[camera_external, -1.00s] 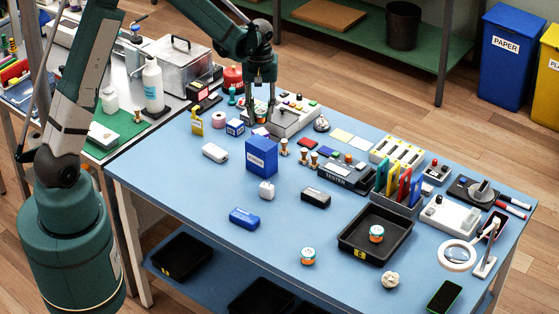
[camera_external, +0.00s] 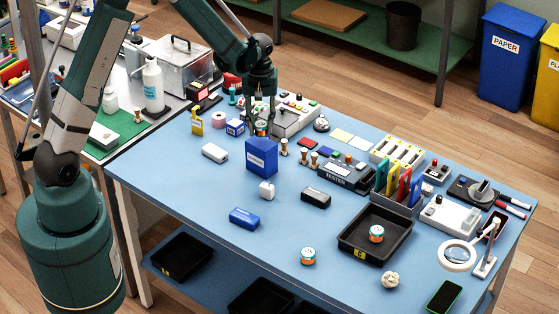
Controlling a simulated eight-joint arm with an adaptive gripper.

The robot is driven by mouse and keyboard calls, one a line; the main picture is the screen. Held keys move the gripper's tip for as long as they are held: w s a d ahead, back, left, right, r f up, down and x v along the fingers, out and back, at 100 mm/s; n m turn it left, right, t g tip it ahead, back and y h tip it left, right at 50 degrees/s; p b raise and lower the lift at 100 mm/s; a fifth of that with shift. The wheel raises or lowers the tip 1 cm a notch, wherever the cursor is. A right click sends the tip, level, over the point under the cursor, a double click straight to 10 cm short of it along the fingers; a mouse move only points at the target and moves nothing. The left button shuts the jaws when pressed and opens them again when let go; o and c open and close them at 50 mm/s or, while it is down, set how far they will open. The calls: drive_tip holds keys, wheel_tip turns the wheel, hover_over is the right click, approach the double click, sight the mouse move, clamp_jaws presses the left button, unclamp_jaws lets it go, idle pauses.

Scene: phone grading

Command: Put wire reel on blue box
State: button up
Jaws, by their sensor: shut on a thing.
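The blue box (camera_external: 261,160), an upright block with a pale label on its front, stands left of the middle of the blue table. My gripper (camera_external: 260,129) points down just behind it, fingers low near the tabletop. It is shut on a small banded round thing (camera_external: 260,127), which seems to be the wire reel; the fingers hide part of it. I cannot tell whether it touches the table. Similar banded round things stand at the table's front (camera_external: 308,256) and in the black tray (camera_external: 376,233).
A grey device with coloured buttons (camera_external: 298,112) is behind my gripper. A pink roll (camera_external: 218,120) and a small blue-and-white cube (camera_external: 235,127) are to its left.

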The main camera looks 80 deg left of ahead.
sight(261, 132)
drive_tip(key=shift+f, duration=1.6)
drive_tip(key=shift+f, duration=0.2)
drive_tip(key=o, duration=0.9)
drive_tip(key=shift+c, duration=0.2)
drive_tip(key=shift+r, duration=0.1)
drive_tip(key=shift+r, duration=0.2)
drive_tip(key=shift+r+b, duration=0.35)
drive_tip(key=shift+r, duration=5.6)
